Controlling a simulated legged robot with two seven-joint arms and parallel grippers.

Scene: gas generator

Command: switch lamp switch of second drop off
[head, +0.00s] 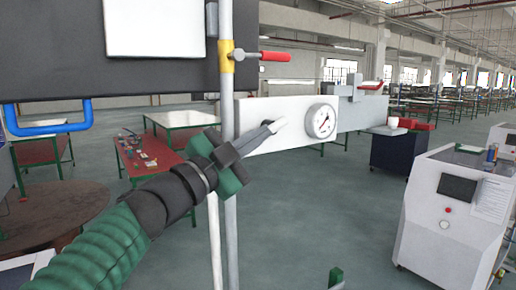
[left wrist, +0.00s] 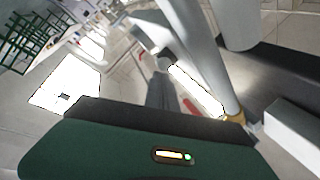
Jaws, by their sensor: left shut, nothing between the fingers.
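A white panel (head: 258,112) with a round pressure gauge (head: 321,121) stands beside the grey vertical pipes. No lamp switch can be made out; part of the panel is behind my left gripper. My left gripper (head: 280,123) is shut and empty, its tip in front of the panel, left of the gauge. I cannot tell whether it touches the panel. In the left wrist view its fingers (left wrist: 160,85) show close together, left of a thick pipe (left wrist: 203,55). A small green part at the bottom edge of the head view looks like my right gripper (head: 336,274).
A red-handled valve (head: 275,56) sticks out from a yellow fitting (head: 226,56) on the pipe, above the panel. A dark board (head: 60,50) is at upper left with a blue handle (head: 45,130). A white cabinet (head: 450,215) stands at right. The floor between is clear.

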